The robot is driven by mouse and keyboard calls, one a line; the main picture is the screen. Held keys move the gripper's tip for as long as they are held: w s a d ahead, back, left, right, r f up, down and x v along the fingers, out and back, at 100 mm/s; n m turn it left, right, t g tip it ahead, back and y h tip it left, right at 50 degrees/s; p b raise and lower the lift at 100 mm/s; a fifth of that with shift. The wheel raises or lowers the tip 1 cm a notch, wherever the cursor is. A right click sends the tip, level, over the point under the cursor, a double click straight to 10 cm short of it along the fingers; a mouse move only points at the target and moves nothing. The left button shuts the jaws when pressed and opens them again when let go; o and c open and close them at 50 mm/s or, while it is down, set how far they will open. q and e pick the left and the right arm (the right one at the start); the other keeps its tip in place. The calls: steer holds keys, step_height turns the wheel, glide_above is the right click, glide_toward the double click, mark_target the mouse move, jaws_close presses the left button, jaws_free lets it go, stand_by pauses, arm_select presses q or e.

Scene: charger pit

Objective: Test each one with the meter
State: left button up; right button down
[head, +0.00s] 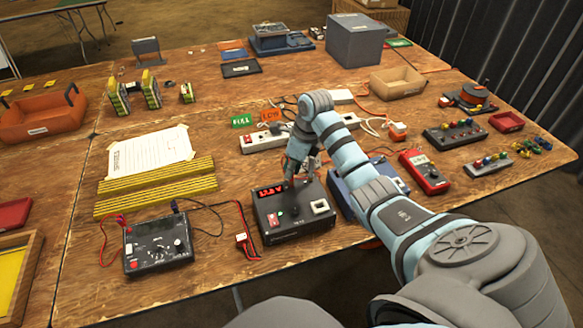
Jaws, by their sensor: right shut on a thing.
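My right gripper (300,172) reaches in from the right and points down over a black box with a red lit display (292,208), which looks like the meter. Its jaws are shut on a small dark object (292,184) at the top of the box; the fingers hide most of it, and I cannot tell whether it touches the box. A green FULL card (241,120) and an orange LOW card (271,115) lie behind the gripper. A red handheld meter (425,172) lies to the right. My left gripper is out of view.
A black box with knobs and leads (158,245) sits front left. Yellow strips (160,190) and a paper sheet (150,152) lie behind it. My arm covers the right front.

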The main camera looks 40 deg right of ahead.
steer(key=shift+f, duration=0.3)
stand_by(0.7)
steer(key=c, duration=1.5)
jaws_free()
steer(key=shift+c, duration=0.2)
steer(key=shift+o, duration=0.4)
steer(key=shift+o, duration=1.2)
